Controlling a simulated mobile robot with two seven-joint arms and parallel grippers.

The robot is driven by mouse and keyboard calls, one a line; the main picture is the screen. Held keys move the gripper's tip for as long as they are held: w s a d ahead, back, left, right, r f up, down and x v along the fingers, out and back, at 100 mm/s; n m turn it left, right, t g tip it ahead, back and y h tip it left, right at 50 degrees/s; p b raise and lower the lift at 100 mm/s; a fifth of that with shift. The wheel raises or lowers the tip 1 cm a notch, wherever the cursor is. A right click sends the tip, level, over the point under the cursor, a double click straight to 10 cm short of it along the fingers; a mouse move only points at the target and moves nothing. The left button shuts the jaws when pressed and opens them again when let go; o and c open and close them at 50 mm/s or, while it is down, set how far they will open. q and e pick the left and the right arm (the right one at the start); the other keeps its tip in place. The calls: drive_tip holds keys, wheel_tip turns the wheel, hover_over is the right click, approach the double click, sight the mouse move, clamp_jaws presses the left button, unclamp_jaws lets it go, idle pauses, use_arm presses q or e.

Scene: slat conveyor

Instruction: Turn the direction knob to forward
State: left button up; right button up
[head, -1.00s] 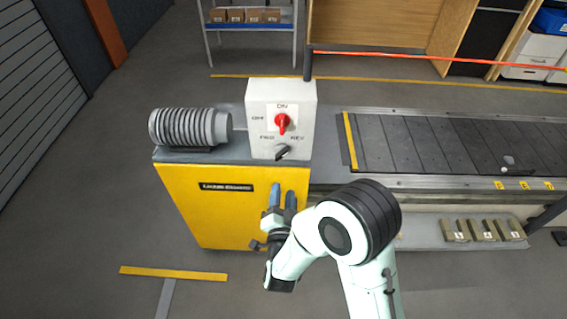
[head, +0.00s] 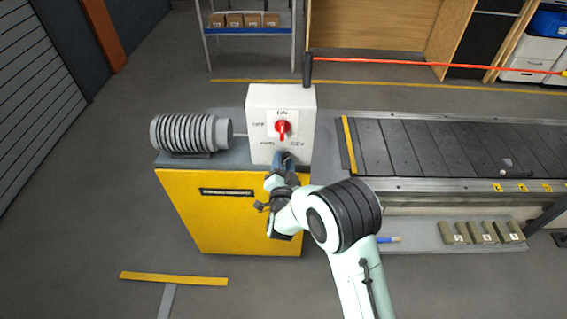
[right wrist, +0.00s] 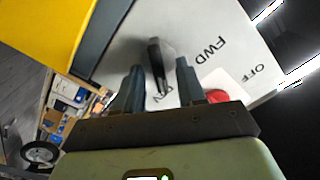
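The white control box (head: 259,104) stands on the yellow cabinet. Its black direction knob (right wrist: 156,62) sits low on the face, near the FWD and REV labels. In the right wrist view its ridge seems to point toward REV. My right gripper (head: 284,158) is at the knob and hides most of it in the head view. In the right wrist view its two fingers (right wrist: 160,66) are apart, one on each side of the knob, with gaps visible; I cannot tell any contact. My left gripper is not in view.
A red switch (head: 282,128) sits above the knob, close to one finger in the right wrist view (right wrist: 217,97). A ribbed grey motor (head: 185,132) lies left of the box. The slat conveyor (head: 430,147) runs right. The yellow cabinet (head: 225,215) is below.

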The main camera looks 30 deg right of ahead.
clamp_jaws()
drive_tip(key=shift+n, duration=0.3)
drive_tip(key=n, duration=0.3)
drive_tip(key=shift+a, duration=0.1)
drive_tip(key=shift+w+a+n+p, duration=0.15)
drive_tip(key=shift+n+p, duration=0.8)
drive_tip(key=shift+n, duration=2.1)
drive_tip(key=shift+w+a+n+p, duration=0.1)
drive_tip(key=shift+n+p, duration=0.85)
drive_tip(key=shift+n, duration=2.4)
